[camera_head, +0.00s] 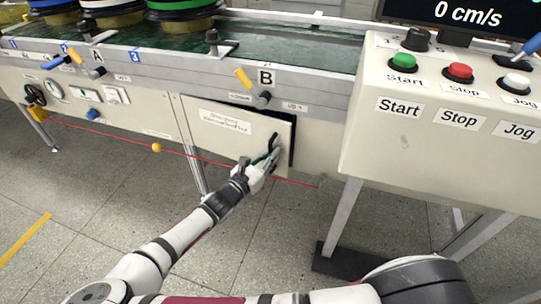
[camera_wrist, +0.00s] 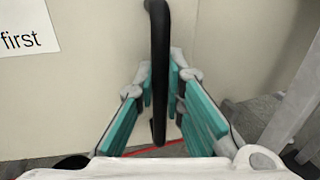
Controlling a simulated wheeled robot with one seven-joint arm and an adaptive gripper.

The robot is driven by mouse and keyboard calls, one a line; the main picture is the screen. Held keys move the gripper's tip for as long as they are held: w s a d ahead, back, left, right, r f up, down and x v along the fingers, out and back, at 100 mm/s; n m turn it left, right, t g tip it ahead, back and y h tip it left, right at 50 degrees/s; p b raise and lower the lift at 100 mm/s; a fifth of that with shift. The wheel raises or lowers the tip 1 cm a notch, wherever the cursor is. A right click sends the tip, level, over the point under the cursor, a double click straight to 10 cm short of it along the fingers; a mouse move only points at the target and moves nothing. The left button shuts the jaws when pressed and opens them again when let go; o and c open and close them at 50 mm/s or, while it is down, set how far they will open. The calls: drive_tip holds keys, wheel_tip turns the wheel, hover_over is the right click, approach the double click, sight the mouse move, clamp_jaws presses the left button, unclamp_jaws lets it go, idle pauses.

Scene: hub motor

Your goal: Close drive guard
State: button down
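The drive guard (camera_head: 225,132) is a cream hinged panel with a label, on the front of the conveyor frame under sign B. It stands slightly ajar, with a dark gap along its right edge. Its black handle (camera_head: 273,146) is near that edge; in the wrist view the handle (camera_wrist: 160,60) runs upright down the middle. My gripper (camera_head: 268,160) is at the handle. Its teal fingers (camera_wrist: 161,95) lie on either side of the bar and look apart, with no clear pinch. The guard face (camera_wrist: 95,90) fills the background there.
A control box (camera_head: 440,110) with Start, Stop and Jog buttons stands at the right, on legs. A red cord (camera_head: 110,136) with a yellow ball runs low along the front. The conveyor belt (camera_head: 270,45) carries wheels at the left. The floor in front is clear.

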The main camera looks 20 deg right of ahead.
drive_tip(key=shift+w+a+p+x, duration=0.2)
drive_tip(key=shift+p+x, duration=0.2)
drive_tip(key=shift+x, duration=0.8)
drive_tip(key=shift+w+a+p+x, duration=0.15)
drive_tip(key=shift+p+x, duration=0.2)
drive_tip(key=shift+x, duration=0.8)
drive_tip(key=shift+d, duration=0.15)
drive_tip(key=c, duration=1.7)
unclamp_jaws()
drive_tip(key=shift+o, duration=0.2)
approach(275, 147)
drive_tip(key=shift+s+a+f, duration=0.1)
drive_tip(key=shift+s+a, duration=0.2)
